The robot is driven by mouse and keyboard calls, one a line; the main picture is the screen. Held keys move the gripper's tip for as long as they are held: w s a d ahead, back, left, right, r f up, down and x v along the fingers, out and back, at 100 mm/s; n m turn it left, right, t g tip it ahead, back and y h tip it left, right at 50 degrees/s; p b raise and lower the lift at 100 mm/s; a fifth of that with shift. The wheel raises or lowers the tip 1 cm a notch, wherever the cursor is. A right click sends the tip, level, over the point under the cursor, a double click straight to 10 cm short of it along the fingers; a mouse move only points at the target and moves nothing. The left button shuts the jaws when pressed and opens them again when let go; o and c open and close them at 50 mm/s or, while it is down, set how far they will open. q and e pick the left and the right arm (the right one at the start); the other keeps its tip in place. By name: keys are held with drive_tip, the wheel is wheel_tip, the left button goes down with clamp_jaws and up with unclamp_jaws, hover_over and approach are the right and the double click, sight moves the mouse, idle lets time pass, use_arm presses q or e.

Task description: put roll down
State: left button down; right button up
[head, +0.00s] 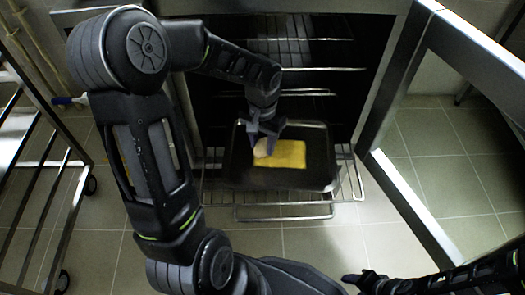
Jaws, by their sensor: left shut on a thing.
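My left gripper (265,134) is over a dark baking tray (318,170) in the head view. It points down and is shut on a small beige roll (261,149). The roll is at the left end of a flat yellow rectangle (290,154) in the tray; I cannot tell whether it touches the surface. The gripper's fingers partly hide the roll. My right gripper (352,281) is low in the view, right of centre, dark and away from the tray; its jaws are too unclear to read.
The tray sits on a pulled-out wire rack (285,213) in front of an open oven with more racks (318,69) inside. An open door frame (412,205) stands to the right. A wheeled metal rack (60,185) stands at the left. Tiled floor (335,250) lies in front.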

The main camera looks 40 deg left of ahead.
sight(262, 151)
use_arm(q)
drive_tip(key=shift+f+b, duration=0.45)
drive_tip(key=shift+f, duration=1.3)
drive_tip(key=shift+f, duration=0.15)
drive_tip(key=c, duration=0.9)
unclamp_jaws()
drive_tip(key=shift+r, duration=0.6)
wheel_tip(262, 151, up, 11)
drive_tip(key=p, duration=0.4)
